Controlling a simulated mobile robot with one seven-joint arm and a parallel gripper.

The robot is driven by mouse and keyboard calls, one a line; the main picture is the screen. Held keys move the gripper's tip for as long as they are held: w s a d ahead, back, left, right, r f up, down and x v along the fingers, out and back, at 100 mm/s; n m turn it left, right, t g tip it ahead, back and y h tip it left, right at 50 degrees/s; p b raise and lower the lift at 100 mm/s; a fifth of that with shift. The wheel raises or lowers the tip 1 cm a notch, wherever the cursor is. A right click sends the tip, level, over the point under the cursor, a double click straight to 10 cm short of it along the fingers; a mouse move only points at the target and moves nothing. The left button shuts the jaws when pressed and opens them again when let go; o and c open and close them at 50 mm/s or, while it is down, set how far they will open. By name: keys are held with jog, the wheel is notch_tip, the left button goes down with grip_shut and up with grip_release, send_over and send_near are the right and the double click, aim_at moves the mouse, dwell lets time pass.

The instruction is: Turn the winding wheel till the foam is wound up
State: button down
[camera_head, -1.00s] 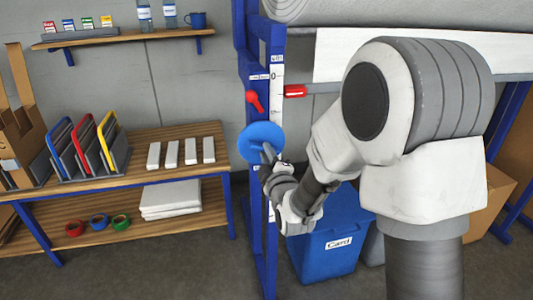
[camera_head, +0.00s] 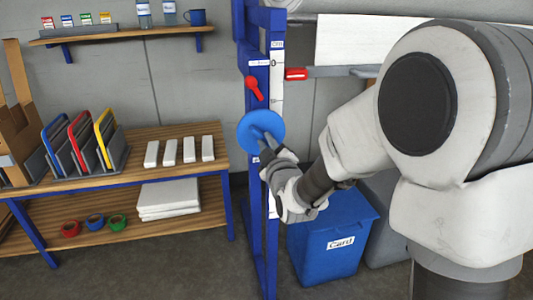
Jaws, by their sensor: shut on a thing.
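The winding wheel is a round blue disc (camera_head: 252,127) on the blue upright frame (camera_head: 262,215), near the middle of the view. My gripper (camera_head: 267,143) is at the lower right of the wheel, its fingers shut on the wheel's handle. The handle itself is mostly hidden by the fingers. A white sheet (camera_head: 360,40), perhaps the foam, hangs at the upper right, partly covered by my arm. The foam roll (camera_head: 400,13) shows only a little at the top edge.
A red lever (camera_head: 257,91) is just above the wheel, and a red-ended bar (camera_head: 297,74) is to its right. A blue bin marked Card (camera_head: 330,255) stands below my arm. A wooden bench (camera_head: 70,157) with racks and white blocks is at left.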

jog(key=m+b, duration=0.4)
jog(key=shift+f+m, duration=0.15)
jog(key=shift+m, duration=0.15)
jog(key=shift+m+b, duration=1.6)
jog(key=shift+r, duration=0.2)
jog(key=c, duration=0.9)
grip_release()
jog(key=shift+o, duration=0.2)
